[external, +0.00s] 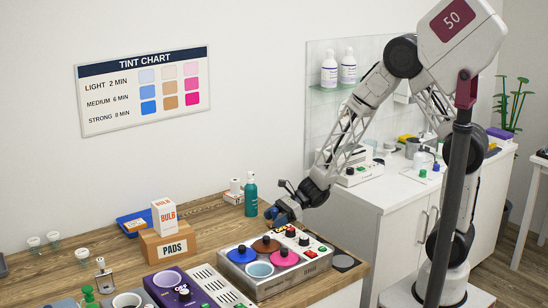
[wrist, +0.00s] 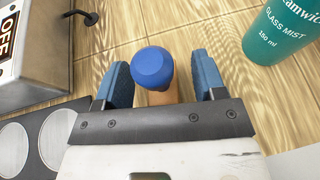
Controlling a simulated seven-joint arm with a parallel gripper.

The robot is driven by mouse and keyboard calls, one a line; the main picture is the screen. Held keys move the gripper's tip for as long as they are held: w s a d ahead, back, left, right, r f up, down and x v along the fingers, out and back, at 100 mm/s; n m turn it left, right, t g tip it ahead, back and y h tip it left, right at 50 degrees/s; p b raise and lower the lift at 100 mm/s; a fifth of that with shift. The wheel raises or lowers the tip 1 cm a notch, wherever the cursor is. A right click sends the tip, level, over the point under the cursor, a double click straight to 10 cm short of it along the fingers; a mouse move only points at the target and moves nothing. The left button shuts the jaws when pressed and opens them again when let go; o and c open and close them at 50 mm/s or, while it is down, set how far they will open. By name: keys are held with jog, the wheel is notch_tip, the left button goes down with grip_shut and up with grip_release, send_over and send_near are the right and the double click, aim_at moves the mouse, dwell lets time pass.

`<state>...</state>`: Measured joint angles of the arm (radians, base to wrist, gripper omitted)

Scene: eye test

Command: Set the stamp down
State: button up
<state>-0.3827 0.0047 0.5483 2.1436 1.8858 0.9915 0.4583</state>
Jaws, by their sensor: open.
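What looks like the stamp, with a rounded blue top (wrist: 152,66) and a tan wooden part below it, shows between my fingers in the wrist view. It appears to stand on the wooden counter, but its base is hidden. My gripper (wrist: 160,64) is open around it, with one blue finger on each side. A gap shows on the right; on the left the finger is very close, and I cannot tell whether it touches. In the external view my gripper (external: 276,212) is low over the counter, behind the warmer; the stamp is hard to tell apart from the blue fingers there.
A teal spray bottle (external: 251,194) stands close by; it also shows at upper right in the wrist view (wrist: 285,32). The warmer with colored lids (external: 272,264) is in front. A PADS box (external: 172,246) stands left. Bare counter (external: 213,228) lies between.

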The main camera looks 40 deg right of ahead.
aim_at(275, 209)
dwell(0.5)
jog(key=c, duration=1.1)
jog(key=shift+o, duration=0.2)
jog(key=shift+r, duration=0.1)
jog(key=shift+r, duration=1.7)
jog(key=s+d, duration=0.3)
jog(key=s, duration=0.1)
jog(key=s+d+r, duration=0.1)
jog(key=s+d, duration=0.2)
jog(key=s, duration=0.2)
jog(key=s+d, duration=0.3)
jog(key=s, duration=0.1)
jog(key=shift+s+r, duration=0.15)
